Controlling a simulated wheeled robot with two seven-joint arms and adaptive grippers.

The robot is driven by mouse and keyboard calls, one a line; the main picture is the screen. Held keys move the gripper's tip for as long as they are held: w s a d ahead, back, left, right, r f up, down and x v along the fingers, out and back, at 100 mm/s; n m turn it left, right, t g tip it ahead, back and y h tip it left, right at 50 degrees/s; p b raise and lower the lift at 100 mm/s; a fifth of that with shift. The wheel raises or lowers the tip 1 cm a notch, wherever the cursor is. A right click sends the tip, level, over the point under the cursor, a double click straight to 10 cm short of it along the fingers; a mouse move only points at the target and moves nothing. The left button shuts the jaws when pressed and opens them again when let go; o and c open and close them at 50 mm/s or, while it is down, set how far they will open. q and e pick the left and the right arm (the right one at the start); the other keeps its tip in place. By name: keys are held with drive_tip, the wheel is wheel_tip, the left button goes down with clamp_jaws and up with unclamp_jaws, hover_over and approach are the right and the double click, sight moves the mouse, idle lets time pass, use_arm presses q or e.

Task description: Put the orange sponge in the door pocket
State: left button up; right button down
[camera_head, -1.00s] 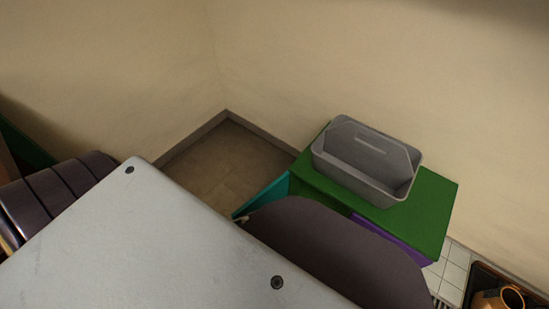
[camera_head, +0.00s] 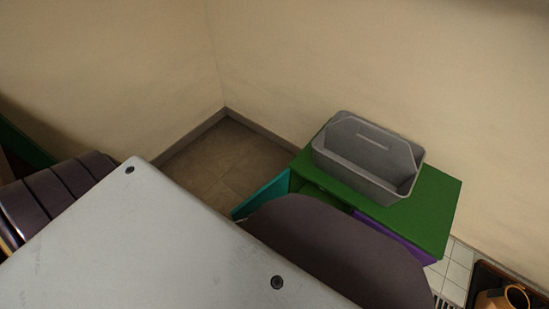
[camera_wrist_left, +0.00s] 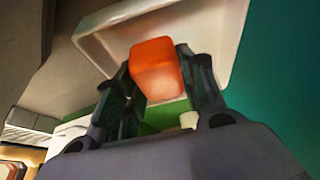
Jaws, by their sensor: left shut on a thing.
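The orange sponge (camera_wrist_left: 155,68) is between the fingers of my left gripper (camera_wrist_left: 158,78) in the left wrist view. The gripper is shut on it. The sponge overlaps the white door pocket (camera_wrist_left: 228,38), a shallow tray-like bin beside the teal door (camera_wrist_left: 285,70). I cannot tell whether the sponge is inside the pocket's rim or in front of it. In the head view the teal door (camera_head: 262,195) stands open at the left of the green cabinet (camera_head: 428,207). My own arm hides the left gripper, sponge and pocket there. My right gripper is not in view.
A grey caddy (camera_head: 348,166) with a handle stands on the green cabinet top. A purple panel (camera_head: 398,238) is on the cabinet front. An orange-brown pot (camera_head: 516,297) is at the lower right. Bare floor (camera_head: 210,165) lies in the corner left of the cabinet.

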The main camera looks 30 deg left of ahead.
use_arm(q)
drive_tip(key=shift+f, duration=0.1)
drive_tip(key=o, duration=0.7)
drive_tip(key=shift+r, duration=0.2)
